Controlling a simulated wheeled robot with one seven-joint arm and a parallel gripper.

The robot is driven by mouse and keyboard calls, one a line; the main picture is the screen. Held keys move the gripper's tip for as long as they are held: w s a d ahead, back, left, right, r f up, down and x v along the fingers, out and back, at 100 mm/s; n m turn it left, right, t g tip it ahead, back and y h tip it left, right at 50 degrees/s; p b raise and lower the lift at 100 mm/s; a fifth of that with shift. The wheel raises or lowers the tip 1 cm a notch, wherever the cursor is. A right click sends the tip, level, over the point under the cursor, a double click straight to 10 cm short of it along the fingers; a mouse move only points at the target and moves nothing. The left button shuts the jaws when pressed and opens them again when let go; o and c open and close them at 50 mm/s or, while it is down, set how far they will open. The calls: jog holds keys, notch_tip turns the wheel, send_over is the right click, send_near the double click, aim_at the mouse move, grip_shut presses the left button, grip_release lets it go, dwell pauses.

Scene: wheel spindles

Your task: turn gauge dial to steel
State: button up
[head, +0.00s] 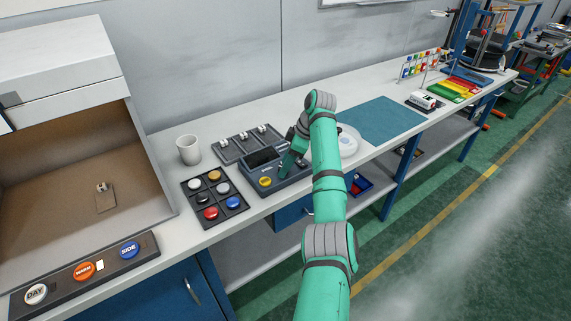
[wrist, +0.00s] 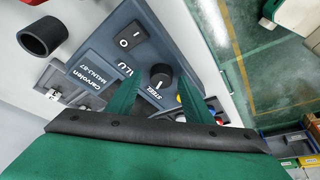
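The grey gauge box (head: 293,184) stands on the bench with a dark display and a yellow button. In the wrist view, its blue-grey panel (wrist: 103,50) carries the words ALU and STEEL. The black round gauge dial (wrist: 161,76) sits beside these words with a small pale mark on it. I cannot tell for sure which word the mark points to. My gripper (wrist: 160,84) is open, its two green fingers spread on either side of the dial. Contact with the dial is not visible. In the head view, my gripper (head: 290,160) is over the box, and the dial is hidden.
A tray of coloured round pieces (head: 224,190), a white cup (head: 188,150) and a dark rack (head: 232,150) stand left of the box. A white round dish (head: 349,140) and a teal mat (head: 385,120) lie to the right. A rocker switch (wrist: 131,36) is near the dial.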

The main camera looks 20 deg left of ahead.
jog(key=v, duration=1)
jog(key=shift+d+r, duration=0.25)
jog(key=shift+r, duration=0.05)
jog(key=shift+w, duration=0.1)
